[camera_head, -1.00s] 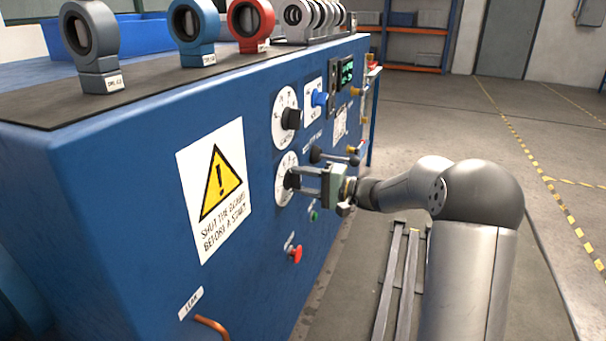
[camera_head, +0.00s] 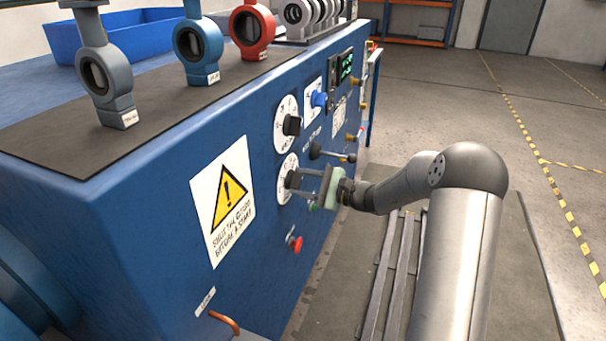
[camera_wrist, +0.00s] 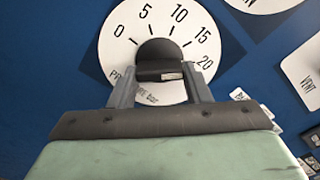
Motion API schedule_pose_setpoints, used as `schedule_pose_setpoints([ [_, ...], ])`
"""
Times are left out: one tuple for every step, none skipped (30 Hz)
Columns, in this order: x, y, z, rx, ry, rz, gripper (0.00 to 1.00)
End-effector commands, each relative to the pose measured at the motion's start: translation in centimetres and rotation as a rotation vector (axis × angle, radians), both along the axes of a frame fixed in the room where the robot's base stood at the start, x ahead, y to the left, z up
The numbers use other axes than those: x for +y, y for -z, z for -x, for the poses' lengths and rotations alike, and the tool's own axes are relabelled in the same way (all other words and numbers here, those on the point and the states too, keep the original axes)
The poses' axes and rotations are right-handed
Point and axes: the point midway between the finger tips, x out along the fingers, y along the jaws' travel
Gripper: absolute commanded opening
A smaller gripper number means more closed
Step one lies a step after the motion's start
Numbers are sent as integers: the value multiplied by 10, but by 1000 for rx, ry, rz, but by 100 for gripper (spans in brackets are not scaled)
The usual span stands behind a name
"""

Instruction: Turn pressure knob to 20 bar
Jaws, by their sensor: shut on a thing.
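The pressure dial (camera_wrist: 118,52) is a white disc marked 0, 5, 10, 15 and 20 in the wrist view. It is the lower dial (camera_head: 286,164) on the blue cabinet's front in the head view. Its dark knob (camera_wrist: 158,48) sits at the dial's centre, between my fingers. My gripper (camera_wrist: 163,74) is shut on the knob, with a finger on each side; in the head view my gripper (camera_head: 293,182) reaches it from the right. I cannot tell which number the knob points to.
An upper dial with a black knob (camera_head: 292,125), a blue knob (camera_head: 319,99) and a lever (camera_head: 330,154) are close above. A red button (camera_head: 295,243) is below. Valves, including a red one (camera_head: 252,28), stand on top. Open floor (camera_head: 430,130) lies to the right.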

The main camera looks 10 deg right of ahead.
Motion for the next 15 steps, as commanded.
schedule_pose_setpoints([
  [-1, -2, 1, 25, 0, -13, 21],
  [-1, -1, 1, 37, 0, -21, 21],
  [-1, -1, 1, 53, 0, -31, 21],
  [-1, 0, 1, 62, 0, -37, 21],
  [-1, 0, 1, 71, 1, -44, 21],
  [-1, 0, 1, 82, 1, -51, 21],
  [-1, 0, 1, 88, 1, -55, 21],
  [-1, 0, 1, 94, 1, -58, 21],
  [-1, 1, 1, 101, 1, -63, 21],
  [-1, 1, 1, 105, 1, -65, 21],
  [-1, 1, 1, 109, 1, -68, 21],
  [-1, 1, 1, 113, 1, -70, 21],
  [-1, 1, 1, 115, 1, -72, 21],
  [-1, 2, 1, 117, 1, -73, 21],
  [-1, 2, 1, 119, 1, -74, 21],
])
